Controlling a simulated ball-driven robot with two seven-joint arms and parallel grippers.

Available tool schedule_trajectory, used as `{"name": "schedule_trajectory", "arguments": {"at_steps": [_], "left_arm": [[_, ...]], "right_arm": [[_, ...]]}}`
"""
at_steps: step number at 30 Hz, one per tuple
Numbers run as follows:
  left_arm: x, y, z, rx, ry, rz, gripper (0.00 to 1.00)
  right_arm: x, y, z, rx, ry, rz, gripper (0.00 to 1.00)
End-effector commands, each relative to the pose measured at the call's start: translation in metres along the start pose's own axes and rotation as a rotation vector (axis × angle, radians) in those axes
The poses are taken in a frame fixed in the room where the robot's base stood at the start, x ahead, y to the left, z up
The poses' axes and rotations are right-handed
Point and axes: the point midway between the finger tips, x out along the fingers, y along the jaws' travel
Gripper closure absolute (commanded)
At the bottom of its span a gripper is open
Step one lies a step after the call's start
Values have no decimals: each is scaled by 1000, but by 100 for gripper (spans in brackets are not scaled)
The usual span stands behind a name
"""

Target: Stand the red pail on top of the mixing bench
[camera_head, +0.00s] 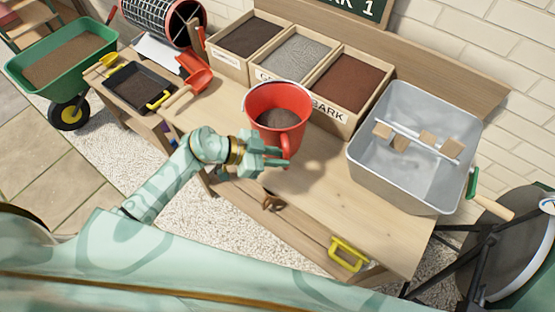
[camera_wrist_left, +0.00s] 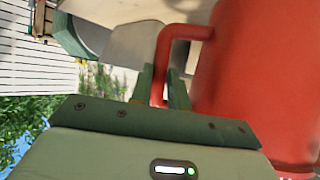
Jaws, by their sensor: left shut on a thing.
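The red pail (camera_head: 262,101) is over the middle of the mixing bench (camera_head: 330,190), in front of the bins, with dark material inside. Its mouth faces up. A shadow lies on the bench to its right; I cannot tell whether its base touches the wood. My left gripper (camera_head: 283,155) is at the pail's near side, shut on its side handle. In the left wrist view the pail (camera_wrist_left: 250,80) fills the right side, and the gripper's fingers (camera_wrist_left: 161,82) are around the handle (camera_wrist_left: 165,52). My right gripper is out of view.
Wooden bins (camera_head: 342,123) of loose material line the back. A grey metal tub (camera_head: 372,172) stands right of the pail. A red scoop (camera_head: 198,82) and a black tray (camera_head: 150,78) lie left. The front bench top is mostly bare. A green wheelbarrow (camera_head: 104,33) stands far left.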

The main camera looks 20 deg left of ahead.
Motion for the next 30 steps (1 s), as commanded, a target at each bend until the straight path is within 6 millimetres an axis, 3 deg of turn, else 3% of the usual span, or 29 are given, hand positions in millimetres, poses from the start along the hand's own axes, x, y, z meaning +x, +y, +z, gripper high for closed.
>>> {"name": "schedule_trajectory", "arguments": {"at_steps": [7, 18, 19, 21, 30], "left_arm": [[18, -5, 29, 3, 3, -4, 100], [18, -5, 30, 6, 3, -4, 100], [18, -3, 33, -1, -1, -1, 78], [18, -3, 33, -1, -1, -1, 61], [18, -3, 31, 0, -1, -1, 61]], "right_arm": [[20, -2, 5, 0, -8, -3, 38], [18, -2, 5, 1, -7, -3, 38], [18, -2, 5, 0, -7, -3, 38], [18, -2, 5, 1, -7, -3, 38], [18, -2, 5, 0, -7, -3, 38]]}}
